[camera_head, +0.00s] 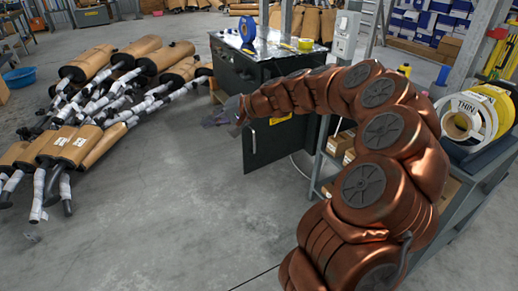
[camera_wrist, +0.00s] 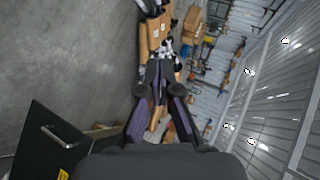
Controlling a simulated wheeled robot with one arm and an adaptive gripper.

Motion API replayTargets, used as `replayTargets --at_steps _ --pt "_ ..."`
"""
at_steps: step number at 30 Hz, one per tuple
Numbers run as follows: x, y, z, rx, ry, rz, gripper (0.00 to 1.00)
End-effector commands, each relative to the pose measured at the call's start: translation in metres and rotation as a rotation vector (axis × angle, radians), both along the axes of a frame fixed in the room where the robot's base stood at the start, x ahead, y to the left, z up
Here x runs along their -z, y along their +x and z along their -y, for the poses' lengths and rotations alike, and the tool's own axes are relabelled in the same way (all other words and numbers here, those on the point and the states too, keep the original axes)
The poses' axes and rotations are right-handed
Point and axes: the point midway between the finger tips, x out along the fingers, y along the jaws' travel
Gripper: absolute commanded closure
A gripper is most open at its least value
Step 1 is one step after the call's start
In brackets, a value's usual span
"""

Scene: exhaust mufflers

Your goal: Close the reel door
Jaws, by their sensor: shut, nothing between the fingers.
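The reel door (camera_head: 280,145) is a dark panel standing open from the dark metal cabinet (camera_head: 235,72), beneath my arm in the head view. It has a light handle and a yellow label. In the wrist view the door (camera_wrist: 40,150) is at the lower left, with its bar handle showing. My gripper (camera_head: 208,122) is shut and empty, in the air left of the door and apart from it. Its purple-grey fingers (camera_wrist: 159,75) point away from the door toward the mufflers. My arm hides the door's top edge and part of the cabinet front.
Wrapped mufflers (camera_head: 90,105) lie piled on the floor at left. A blue reel (camera_head: 247,29) and yellow tape stand on the cabinet. A shelf cart with boxes (camera_head: 340,145) and large tape rolls (camera_head: 470,115) is at right. The floor at centre front is clear.

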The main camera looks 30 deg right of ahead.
Motion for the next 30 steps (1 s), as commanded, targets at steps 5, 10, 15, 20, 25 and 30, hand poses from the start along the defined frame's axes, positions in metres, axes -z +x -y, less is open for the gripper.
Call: replayTargets --at_steps 5,10,15,20,25,30 --pt "0.085 0.035 0.124 0.279 0.108 0.038 1.00" --pt "0.147 0.035 0.223 0.493 0.166 0.053 1.00" --pt "0.183 0.025 0.278 0.615 0.188 0.054 1.00" --pt "0.191 0.027 0.291 0.645 0.191 0.054 1.00" --pt "0.198 0.046 0.287 0.643 0.189 0.056 1.00" --pt "0.208 0.072 0.280 0.639 0.188 0.053 1.00"
